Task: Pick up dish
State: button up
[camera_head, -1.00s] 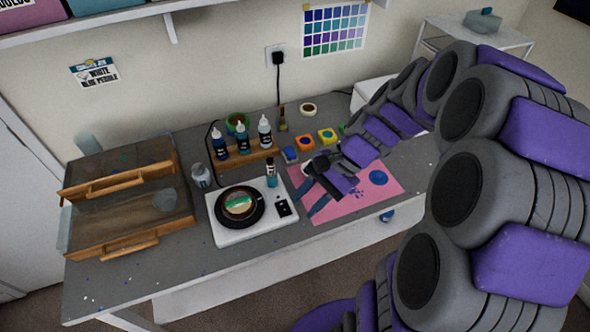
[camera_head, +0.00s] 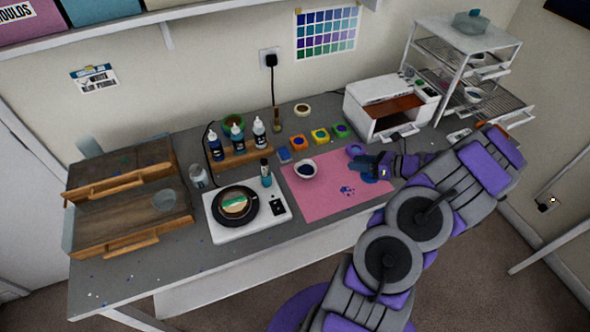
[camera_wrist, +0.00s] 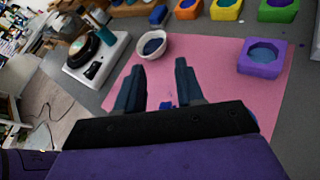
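A small white dish (camera_head: 305,171) with dark blue contents sits upright on the pink mat (camera_head: 320,205) in the head view. It also shows beyond my fingers in the wrist view (camera_wrist: 153,45). My gripper (camera_head: 366,166) is over the right part of the mat, to the right of the dish and apart from it. In the wrist view the two fingers of my gripper (camera_wrist: 156,72) are spread with nothing between them. Other dishes are in view: a glass one (camera_head: 472,23) on top of the rack and white ones on its shelves.
A white scale (camera_head: 220,225) with a black round pan stands left of the mat. Coloured moulds line its back edge; a purple mould (camera_wrist: 262,58) is near its right edge. An open small oven (camera_head: 385,100) and a wire rack (camera_head: 455,60) stand at the right. Bottles stand behind the scale.

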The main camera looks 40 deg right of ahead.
jog(key=b, duration=0.2)
send_near(306, 171)
jog(key=shift+m, duration=0.4)
jog(key=w, duration=0.1)
jog(key=w+d+r, duration=0.1)
jog(key=w+r, duration=0.1)
jog(key=shift+w+d, duration=0.25)
jog(key=shift+w, duration=0.1)
jog(key=shift+b+x, duration=0.9)
jog(key=shift+x, duration=1.75)
jog(key=shift+s+a+f, duration=0.15)
grip_shut()
